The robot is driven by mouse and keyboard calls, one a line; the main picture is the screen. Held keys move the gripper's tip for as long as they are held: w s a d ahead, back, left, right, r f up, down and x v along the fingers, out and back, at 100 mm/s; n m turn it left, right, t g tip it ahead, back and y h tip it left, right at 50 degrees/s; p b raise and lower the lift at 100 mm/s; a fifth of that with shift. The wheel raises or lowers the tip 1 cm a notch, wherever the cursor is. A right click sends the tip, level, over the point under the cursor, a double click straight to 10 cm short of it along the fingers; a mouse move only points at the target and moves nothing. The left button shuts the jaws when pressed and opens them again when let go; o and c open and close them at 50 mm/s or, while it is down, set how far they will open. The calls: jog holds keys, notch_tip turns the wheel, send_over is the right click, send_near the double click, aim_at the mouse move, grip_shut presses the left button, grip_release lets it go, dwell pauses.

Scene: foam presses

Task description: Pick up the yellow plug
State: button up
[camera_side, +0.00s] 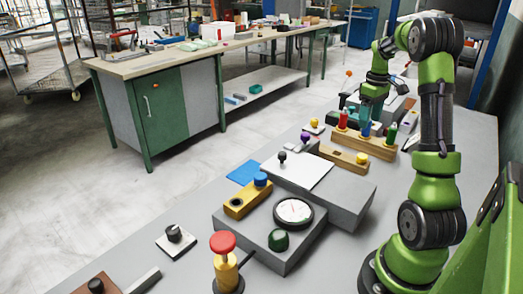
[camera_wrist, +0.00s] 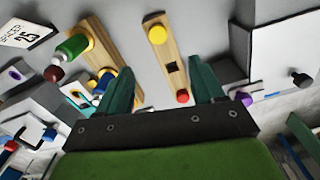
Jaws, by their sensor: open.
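A yellow plug (camera_side: 361,158) stands at the right end of a low wooden block (camera_side: 342,160), which has a dark opening in its top. In the wrist view a yellow plug (camera_wrist: 157,34) sits at the far end of a wooden block (camera_wrist: 165,52) with a square dark hole and a red piece at its near end. My gripper (camera_wrist: 162,88) is open, its two green fingers apart with nothing held between them. In the side view my gripper (camera_side: 371,108) is over the wooden rack with coloured plugs, behind the low block.
The wooden rack (camera_side: 362,143) holds red, blue and green plugs. Yellow (camera_side: 315,123) and purple (camera_side: 305,138) knobs stand left of it. A grey box with a dial gauge (camera_side: 293,212) and a red mushroom button (camera_side: 222,243) are nearer the camera.

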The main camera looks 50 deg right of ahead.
send_over(362, 155)
jog(key=f, duration=0.9)
jog(key=shift+a, duration=0.4)
jog(key=shift+d+f, duration=0.15)
jog(key=shift+f, duration=1.2)
jog(key=shift+d+f, duration=0.1)
jog(key=shift+f, duration=1.2)
jog(key=c, duration=1.1)
jog(key=shift+c, duration=0.2)
jog(key=shift+r, duration=0.1)
